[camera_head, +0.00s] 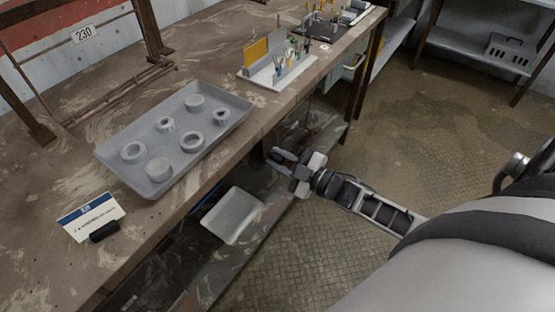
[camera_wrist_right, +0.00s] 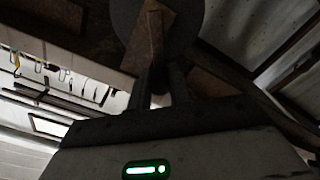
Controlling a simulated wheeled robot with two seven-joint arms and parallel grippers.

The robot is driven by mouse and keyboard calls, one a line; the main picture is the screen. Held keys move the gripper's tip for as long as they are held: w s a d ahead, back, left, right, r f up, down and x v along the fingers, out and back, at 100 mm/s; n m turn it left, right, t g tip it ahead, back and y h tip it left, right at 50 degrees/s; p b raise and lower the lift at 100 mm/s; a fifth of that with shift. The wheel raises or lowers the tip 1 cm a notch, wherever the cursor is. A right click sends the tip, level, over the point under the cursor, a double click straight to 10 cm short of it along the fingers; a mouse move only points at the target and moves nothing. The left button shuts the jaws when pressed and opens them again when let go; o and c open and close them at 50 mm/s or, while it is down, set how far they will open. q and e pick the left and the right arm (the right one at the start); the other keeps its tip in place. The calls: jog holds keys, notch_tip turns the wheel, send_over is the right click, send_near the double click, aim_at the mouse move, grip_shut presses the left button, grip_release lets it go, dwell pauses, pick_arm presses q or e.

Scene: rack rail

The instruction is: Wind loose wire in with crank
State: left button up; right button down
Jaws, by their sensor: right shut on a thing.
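My right gripper (camera_head: 281,158) is at the front edge of the workbench, low beside the bench's side, with its arm coming from the right. In the right wrist view its two dark fingers (camera_wrist_right: 159,88) are shut on a small dark knob, which looks like the crank's handle (camera_wrist_right: 158,76). A brown bar, apparently the crank arm (camera_wrist_right: 152,38), runs up from it in front of a dark round disc (camera_wrist_right: 126,18). In the head view the crank cannot be made out. No loose wire can be made out in either view. My left gripper is not in view.
The workbench (camera_head: 62,170) carries a grey tray (camera_head: 100,158) of several round parts, a label card (camera_head: 90,217) and a white tool holder (camera_head: 262,80). A pale tray (camera_head: 233,215) lies on the lower shelf. The floor (camera_head: 420,130) to the right is clear.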

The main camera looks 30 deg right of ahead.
jog(key=shift+w+d+r+m+p, duration=0.15)
jog(key=shift+d+m, duration=0.3)
jog(key=shift+m, duration=0.6)
jog(key=shift+w+d+r+m+p, duration=0.2)
jog(key=shift+d+m, duration=0.3)
jog(key=shift+m, duration=0.6)
jog(key=shift+w+d+r+m+b, duration=0.1)
jog(key=shift+w+d+m, duration=0.25)
jog(key=shift+m, duration=0.7)
jog(key=shift+s+d, duration=0.1)
jog(key=c, duration=1.3)
grip_release()
jog(key=v, duration=1.6)
jog(key=shift+f, duration=0.1)
